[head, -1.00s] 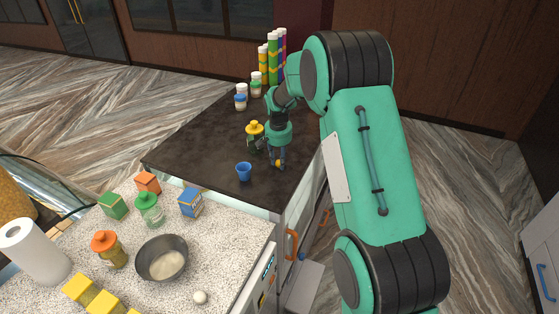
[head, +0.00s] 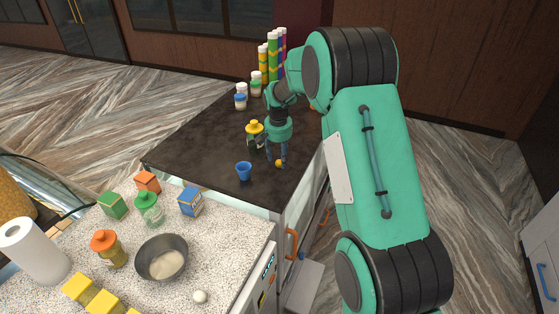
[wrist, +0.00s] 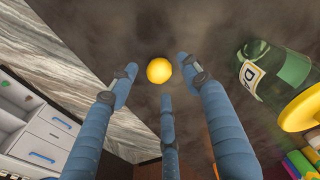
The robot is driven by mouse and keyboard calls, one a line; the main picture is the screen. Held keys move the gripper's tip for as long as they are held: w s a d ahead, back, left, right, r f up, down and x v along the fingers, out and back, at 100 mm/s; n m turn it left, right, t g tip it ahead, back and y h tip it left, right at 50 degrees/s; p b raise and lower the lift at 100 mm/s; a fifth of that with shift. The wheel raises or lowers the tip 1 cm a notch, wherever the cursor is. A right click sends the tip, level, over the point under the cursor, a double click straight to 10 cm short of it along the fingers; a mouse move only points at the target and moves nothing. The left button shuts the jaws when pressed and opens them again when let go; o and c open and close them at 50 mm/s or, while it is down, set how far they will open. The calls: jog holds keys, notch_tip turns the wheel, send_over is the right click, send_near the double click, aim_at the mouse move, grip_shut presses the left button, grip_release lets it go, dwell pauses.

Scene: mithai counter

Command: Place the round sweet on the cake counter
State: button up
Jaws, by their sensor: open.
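A small yellow-orange round sweet (head: 279,163) rests on the dark counter (head: 205,140), near its right edge. My gripper (head: 276,157) is over it, fingers pointing down and spread. In the wrist view the sweet (wrist: 159,70) shows just beyond the open fingertips (wrist: 157,78), with a gap to each finger, so it is not gripped. A second round ball, white (head: 200,297), lies on the speckled counter (head: 225,255) at the front.
A yellow-lidded green jar (head: 255,133) stands close left of my gripper and a blue cup (head: 244,171) stands in front. Tall colored tubes (head: 272,62) and small jars (head: 241,97) are at the back. The dark counter's left part is clear. A metal bowl (head: 162,258) sits on the speckled counter.

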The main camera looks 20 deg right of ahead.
notch_tip(320, 180, up, 10)
jog(key=s+b, duration=0.1)
jog(key=shift+a+r, duration=0.15)
jog(key=shift+a, duration=0.2)
jog(key=shift+s, duration=0.1)
dwell(0.4)
jog(key=s+a+r+n+t, duration=0.1)
jog(key=s+a+r, duration=0.3)
jog(key=s+r, duration=0.6)
jog(key=s+a+r+n+t, duration=0.1)
jog(key=s+a+r+n, duration=0.15)
jog(key=s+r, duration=0.75)
jog(key=s+a+f, duration=0.1)
jog(key=s+f, duration=0.1)
jog(key=s, duration=0.7)
jog(key=s+a+f+n+t, duration=0.1)
jog(key=s+a+f, duration=0.1)
jog(key=s, duration=0.8)
jog(key=s+a+f+n+t, duration=0.1)
jog(key=s+f, duration=0.2)
jog(key=s, duration=0.6)
jog(key=shift+s+a+y, duration=0.35)
jog(key=shift+a+y, duration=0.05)
